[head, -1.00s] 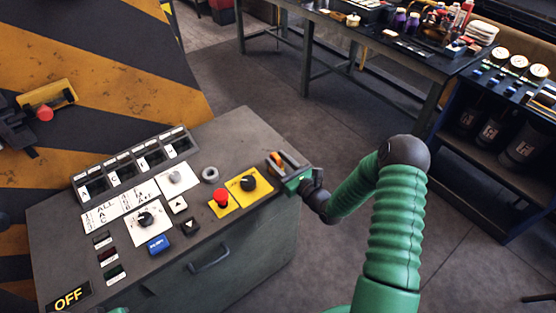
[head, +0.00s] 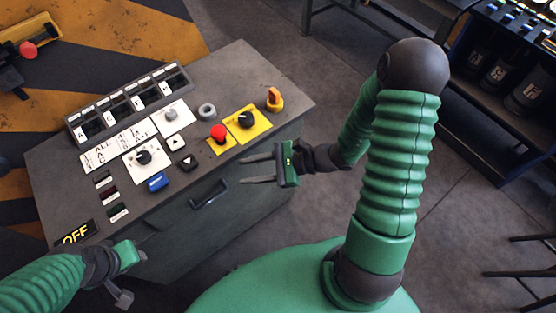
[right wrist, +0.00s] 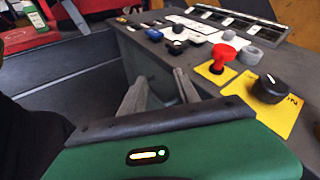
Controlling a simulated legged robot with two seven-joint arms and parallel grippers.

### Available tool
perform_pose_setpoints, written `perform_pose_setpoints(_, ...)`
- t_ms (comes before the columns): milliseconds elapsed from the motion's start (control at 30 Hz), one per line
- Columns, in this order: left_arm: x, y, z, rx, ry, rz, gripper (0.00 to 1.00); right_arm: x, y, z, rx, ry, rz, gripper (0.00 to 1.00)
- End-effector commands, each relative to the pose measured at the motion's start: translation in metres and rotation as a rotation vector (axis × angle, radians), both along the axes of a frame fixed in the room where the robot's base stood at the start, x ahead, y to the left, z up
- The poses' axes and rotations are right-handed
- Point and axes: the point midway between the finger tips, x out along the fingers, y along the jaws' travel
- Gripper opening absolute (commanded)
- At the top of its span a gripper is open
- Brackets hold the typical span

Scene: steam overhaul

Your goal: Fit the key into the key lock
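A small orange piece (head: 274,99), which looks like the key's handle, stands at the right end of the grey console (head: 290,80). I cannot tell whether it sits in a holder or a lock. A round grey ring-like fitting (head: 207,111) on the console top may be the key lock; it also shows in the right wrist view (right wrist: 250,55). My right gripper (head: 243,170) is open and empty in front of the console, below and left of the orange piece. Its two fingers show apart in the right wrist view (right wrist: 160,77). My left gripper (head: 137,254) is at the console's lower left; its fingers are unclear.
The console top carries a red mushroom button (head: 218,131), a black knob on a yellow plate (head: 246,118), a blue switch (head: 157,182) and an OFF sign (head: 76,235). A handle (head: 209,194) juts from its front.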

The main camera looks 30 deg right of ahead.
Motion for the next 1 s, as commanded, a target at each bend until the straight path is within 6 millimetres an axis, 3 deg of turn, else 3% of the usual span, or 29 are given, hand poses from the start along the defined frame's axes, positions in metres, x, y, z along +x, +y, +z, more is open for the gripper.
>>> perform_pose_setpoints(33, 0.0, 0.0, 0.0, 0.0, 0.0, 0.0, 0.36, -0.037, 0.03, -0.007, -0.164, -0.001, 0.252, 0.38)
perform_pose_setpoints(67, 0.0, 0.0, 0.0, 0.0, 0.0, 0.001, 0.36, -0.061, 0.038, -0.014, -0.275, -0.007, 0.403, 0.38)
perform_pose_setpoints(133, 0.0, 0.0, 0.0, 0.0, 0.0, 0.001, 0.36, -0.104, 0.031, -0.031, -0.555, -0.055, 0.727, 0.38)
perform_pose_setpoints(200, 0.0, 0.0, 0.0, 0.0, 0.0, 0.001, 0.36, -0.12, 0.005, -0.038, -0.843, -0.164, 1.001, 0.38)
perform_pose_setpoints(300, 0.0, 0.0, 0.0, 0.0, 0.0, 0.001, 0.36, -0.101, -0.029, -0.029, -1.196, -0.381, 1.272, 0.38)
perform_pose_setpoints(467, 0.0, 0.0, 0.0, 0.0, 0.0, 0.001, 0.36, -0.062, -0.041, -0.003, -1.49, -0.649, 1.448, 0.38)
perform_pose_setpoints(1000, 0.0, 0.0, 0.0, 0.0, 0.0, 0.001, 0.36, -0.057, -0.038, 0.001, -1.525, -0.686, 1.471, 0.38)
